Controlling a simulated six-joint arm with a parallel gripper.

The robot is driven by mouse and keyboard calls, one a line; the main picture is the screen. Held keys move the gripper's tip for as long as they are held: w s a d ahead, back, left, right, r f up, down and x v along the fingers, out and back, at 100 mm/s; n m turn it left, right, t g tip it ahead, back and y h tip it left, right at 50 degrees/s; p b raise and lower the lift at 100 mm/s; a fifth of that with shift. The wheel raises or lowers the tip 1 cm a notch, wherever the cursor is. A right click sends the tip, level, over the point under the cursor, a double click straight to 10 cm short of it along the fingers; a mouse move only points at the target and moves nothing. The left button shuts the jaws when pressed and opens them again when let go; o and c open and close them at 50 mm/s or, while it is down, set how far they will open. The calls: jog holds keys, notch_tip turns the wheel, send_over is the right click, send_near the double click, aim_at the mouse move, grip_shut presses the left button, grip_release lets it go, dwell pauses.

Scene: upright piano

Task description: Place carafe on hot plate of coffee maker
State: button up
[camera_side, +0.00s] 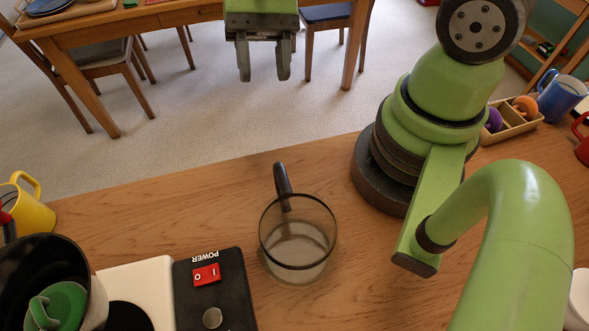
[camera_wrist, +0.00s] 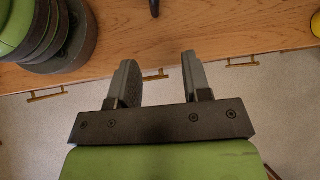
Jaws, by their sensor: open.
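The glass carafe (camera_side: 297,243) stands upright on the wooden counter in the side view, empty, with its black handle (camera_side: 283,182) pointing to the far edge. The coffee maker (camera_side: 150,285) is left of it, with a white body, a black panel and a red power switch (camera_side: 207,274). A dark round patch (camera_side: 128,316), perhaps the hot plate, is cut off by the bottom edge. My gripper (camera_side: 264,75) is open and empty, beyond the counter's far edge. In the wrist view my gripper (camera_wrist: 158,75) shows both fingers apart, and a dark tip, probably the handle (camera_wrist: 154,8), shows at the top.
A black container with a green object (camera_side: 58,307) and a yellow mug (camera_side: 28,207) are at the left. A wooden tray (camera_side: 510,128), a blue mug (camera_side: 561,97) and a red mug (camera_side: 582,140) are at the right. The counter (camera_side: 190,205) behind the carafe is clear.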

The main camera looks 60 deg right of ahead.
aim_at(279, 180)
jog(key=f+m+y, duration=0.1)
jog(key=f, duration=0.1)
jog(key=s+a+f+g+y, duration=0.1)
jog(key=f, duration=0.2)
jog(key=f+m+g+y, duration=0.1)
jog(key=f, duration=0.2)
jog(key=shift+s+a+f+m, duration=0.2)
jog(key=shift+s+m, duration=0.1)
jog(key=shift+s, duration=0.1)
jog(key=x, duration=0.4)
jog(key=shift+s+a, duration=0.1)
jog(key=x, duration=0.5)
jog(key=shift+s+a+r, duration=0.15)
jog(key=shift+s+a, duration=0.15)
grip_shut()
